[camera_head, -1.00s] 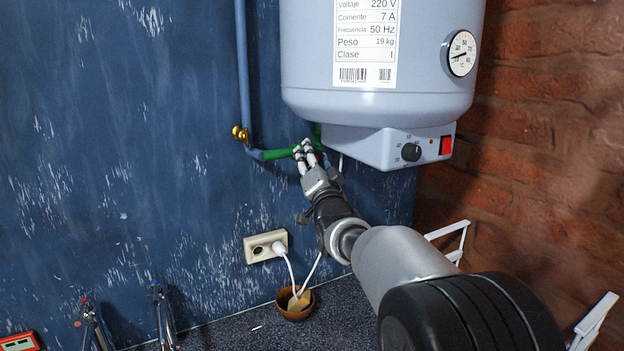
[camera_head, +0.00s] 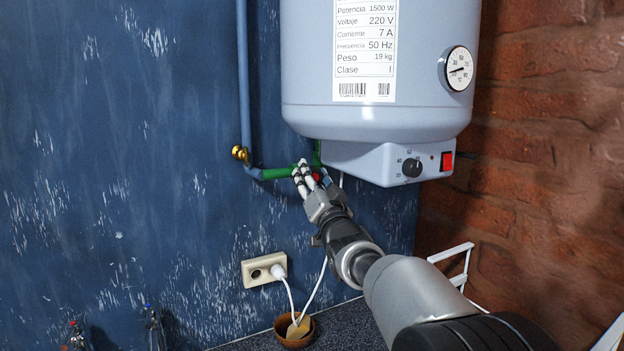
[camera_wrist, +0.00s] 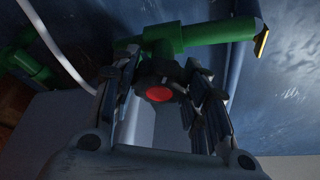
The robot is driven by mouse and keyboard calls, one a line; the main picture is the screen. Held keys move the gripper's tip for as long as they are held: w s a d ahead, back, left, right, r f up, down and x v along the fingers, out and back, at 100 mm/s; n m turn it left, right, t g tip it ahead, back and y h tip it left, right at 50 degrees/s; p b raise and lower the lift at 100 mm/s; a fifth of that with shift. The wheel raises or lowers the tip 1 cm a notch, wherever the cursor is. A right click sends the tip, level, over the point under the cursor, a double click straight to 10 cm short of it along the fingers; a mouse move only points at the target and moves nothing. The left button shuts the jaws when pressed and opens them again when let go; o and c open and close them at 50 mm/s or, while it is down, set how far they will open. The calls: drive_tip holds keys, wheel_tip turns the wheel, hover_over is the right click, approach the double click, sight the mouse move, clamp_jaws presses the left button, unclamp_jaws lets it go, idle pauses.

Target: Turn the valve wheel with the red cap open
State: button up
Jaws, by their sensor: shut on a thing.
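The valve wheel with the red cap (camera_wrist: 158,93) is in the middle of the wrist view, dark around its red centre, on a green pipe (camera_wrist: 210,36). In the head view only a bit of the red cap (camera_head: 317,177) shows between my fingers, below the boiler. My gripper (camera_wrist: 160,95) has its fingers on the left and right sides of the wheel and is shut on it. My gripper also shows in the head view (camera_head: 311,175), reaching up to the green pipe (camera_head: 280,173). The fingers hide most of the wheel there.
A grey-blue boiler (camera_head: 375,75) hangs just above my gripper, with its knob panel (camera_head: 375,163) close on the right. A blue pipe with a brass valve (camera_head: 240,154) stands left. A socket (camera_head: 264,270) with a white cable and a brown bowl (camera_head: 294,341) are below.

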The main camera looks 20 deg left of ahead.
drive_tip(key=o, duration=1)
drive_tip(key=shift+o, duration=0.2)
drive_tip(key=v, duration=1.2)
